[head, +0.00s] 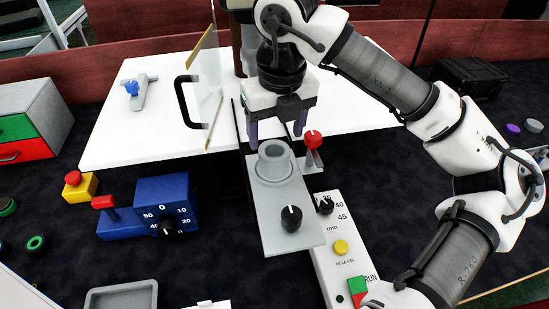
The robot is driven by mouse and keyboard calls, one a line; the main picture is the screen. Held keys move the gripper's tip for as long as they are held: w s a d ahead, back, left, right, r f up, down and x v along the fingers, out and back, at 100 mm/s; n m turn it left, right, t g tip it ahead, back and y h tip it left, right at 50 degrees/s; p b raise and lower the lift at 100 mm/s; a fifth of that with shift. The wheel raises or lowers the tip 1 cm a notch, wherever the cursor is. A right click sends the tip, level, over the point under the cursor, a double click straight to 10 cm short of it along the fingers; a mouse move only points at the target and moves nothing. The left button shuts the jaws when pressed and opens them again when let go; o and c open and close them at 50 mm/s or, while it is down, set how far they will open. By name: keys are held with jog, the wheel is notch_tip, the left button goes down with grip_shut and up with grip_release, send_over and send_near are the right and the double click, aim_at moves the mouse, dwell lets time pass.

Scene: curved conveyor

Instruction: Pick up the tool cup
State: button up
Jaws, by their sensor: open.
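The likely tool cup is a grey round cup (274,162) with an open top. It stands upright on a grey plate (275,215) in the middle of the head view. My gripper (276,138) points down with its two purple fingers spread apart and nothing between them. In the picture its fingertips are just above and behind the cup's rim. I cannot tell whether they touch it or how far apart in depth they are.
A red-knobbed lever (312,140) stands close right of the cup, and a black knob (291,217) is on the plate in front. A blue dial box (165,203) is at left. A white table (130,125) with a clear panel and black handle (182,100) lies behind.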

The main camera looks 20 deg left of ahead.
aim_at(274, 152)
jog(key=shift+a+f+p, duration=0.2)
jog(key=shift+f+p, duration=0.85)
jog(key=shift+f, duration=1.85)
jog(key=c, duration=0.9)
